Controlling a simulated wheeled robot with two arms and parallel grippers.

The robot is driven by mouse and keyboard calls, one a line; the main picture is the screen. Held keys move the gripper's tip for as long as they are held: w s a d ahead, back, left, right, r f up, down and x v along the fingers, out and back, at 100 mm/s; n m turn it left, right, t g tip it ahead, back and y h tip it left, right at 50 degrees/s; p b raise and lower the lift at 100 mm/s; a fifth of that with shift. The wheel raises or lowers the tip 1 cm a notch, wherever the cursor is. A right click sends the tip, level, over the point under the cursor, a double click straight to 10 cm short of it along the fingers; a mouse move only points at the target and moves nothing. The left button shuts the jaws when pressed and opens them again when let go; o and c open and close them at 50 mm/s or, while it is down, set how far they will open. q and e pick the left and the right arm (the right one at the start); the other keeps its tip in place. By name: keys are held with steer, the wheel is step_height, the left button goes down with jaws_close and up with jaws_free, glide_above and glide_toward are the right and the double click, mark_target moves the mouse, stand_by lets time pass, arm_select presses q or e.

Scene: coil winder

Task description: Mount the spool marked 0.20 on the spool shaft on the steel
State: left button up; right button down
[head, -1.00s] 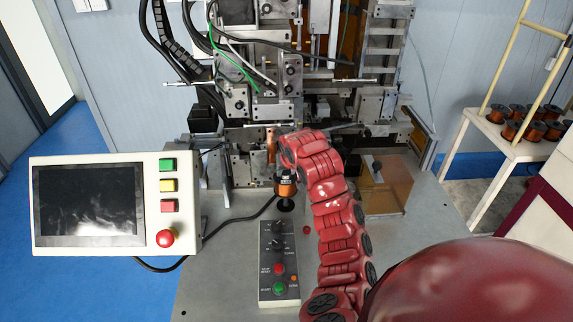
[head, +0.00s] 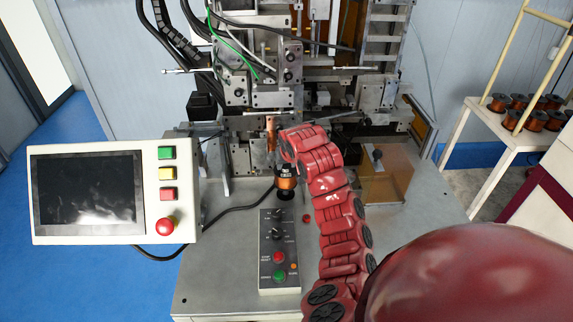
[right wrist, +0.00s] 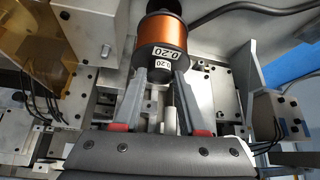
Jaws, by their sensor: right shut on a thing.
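The spool marked 0.20 (head: 287,183) has copper wire and black flanges. It is upright above the steel plate (head: 222,262), behind the button panel. In the right wrist view the spool (right wrist: 162,35) shows its 0.20 labels towards the camera. My right gripper (right wrist: 166,80) is shut on the spool's labelled end, a finger on each side; in the head view my red right arm leads to it. A black round piece (head: 286,196) shows just under the spool. The spool shaft is hidden, and I cannot tell whether the spool is around it. My left gripper is out of view.
The winder's metal head (head: 262,95) rises behind the spool. The button panel (head: 279,250) lies in front, the screen console (head: 115,190) stands at left. An amber cover (head: 385,180) is at right. Several other spools (head: 527,110) stand on a side shelf.

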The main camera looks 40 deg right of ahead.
mark_target(287, 174)
steer(key=shift+f, duration=0.4)
stand_by(0.5)
steer(key=shift+f+b, duration=0.35)
steer(key=shift+b, duration=0.05)
steer(key=shift+f, duration=0.35)
steer(key=shift+f+b, duration=0.7)
steer(key=shift+f, duration=0.35)
steer(key=shift+f, duration=0.35)
steer(key=shift+c, duration=1.9)
jaws_free()
steer(key=shift+s, duration=0.1)
